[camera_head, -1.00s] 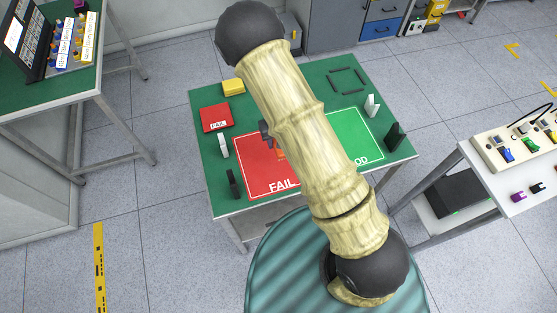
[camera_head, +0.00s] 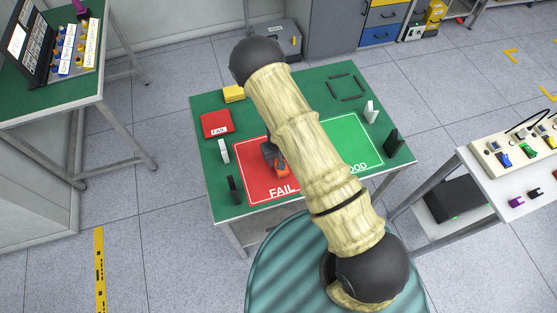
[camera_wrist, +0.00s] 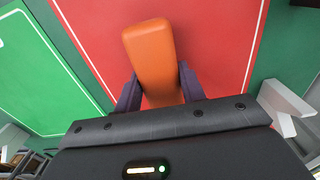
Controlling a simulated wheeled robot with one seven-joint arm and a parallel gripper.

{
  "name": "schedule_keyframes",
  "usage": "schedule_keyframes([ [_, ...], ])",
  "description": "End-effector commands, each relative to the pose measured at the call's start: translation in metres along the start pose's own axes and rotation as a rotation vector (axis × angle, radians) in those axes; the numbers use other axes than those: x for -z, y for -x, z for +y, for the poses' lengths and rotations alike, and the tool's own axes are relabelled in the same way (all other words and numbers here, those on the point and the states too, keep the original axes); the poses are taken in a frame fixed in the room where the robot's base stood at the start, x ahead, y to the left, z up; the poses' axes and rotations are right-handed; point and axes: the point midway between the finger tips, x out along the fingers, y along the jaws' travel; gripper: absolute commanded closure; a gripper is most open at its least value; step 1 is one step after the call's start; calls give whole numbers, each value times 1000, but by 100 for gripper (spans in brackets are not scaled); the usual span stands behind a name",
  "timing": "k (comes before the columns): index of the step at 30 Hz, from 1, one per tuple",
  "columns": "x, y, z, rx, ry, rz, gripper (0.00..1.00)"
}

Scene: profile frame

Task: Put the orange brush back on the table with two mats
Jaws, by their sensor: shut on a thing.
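My gripper (camera_head: 272,156) is shut on the orange brush (camera_head: 281,166), over the red FAIL mat (camera_head: 254,170) on the green table (camera_head: 308,91). In the wrist view, the orange block-shaped body of the brush (camera_wrist: 152,55) sits between the two dark fingers of my gripper (camera_wrist: 156,88), with red mat behind it. I cannot tell whether the brush touches the mat. The green GOOD mat (camera_head: 352,136) lies right of the red one, partly hidden by my arm.
A red box (camera_head: 216,124) and a yellow box (camera_head: 234,93) sit at the table's left. White and black upright pieces (camera_head: 224,151) (camera_head: 235,190) stand left of the red mat, and others (camera_head: 370,112) (camera_head: 393,141) stand on the right.

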Motion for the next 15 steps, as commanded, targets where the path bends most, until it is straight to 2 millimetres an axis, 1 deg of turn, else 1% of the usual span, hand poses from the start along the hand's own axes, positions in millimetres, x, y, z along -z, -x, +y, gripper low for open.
schedule_keyframes([
  [1,-1,-6,0,0,-2,-2,79],
  [4,0,-14,0,0,-1,-1,79],
  [14,0,-17,0,0,0,0,79],
  [15,0,-16,0,0,0,0,54],
])
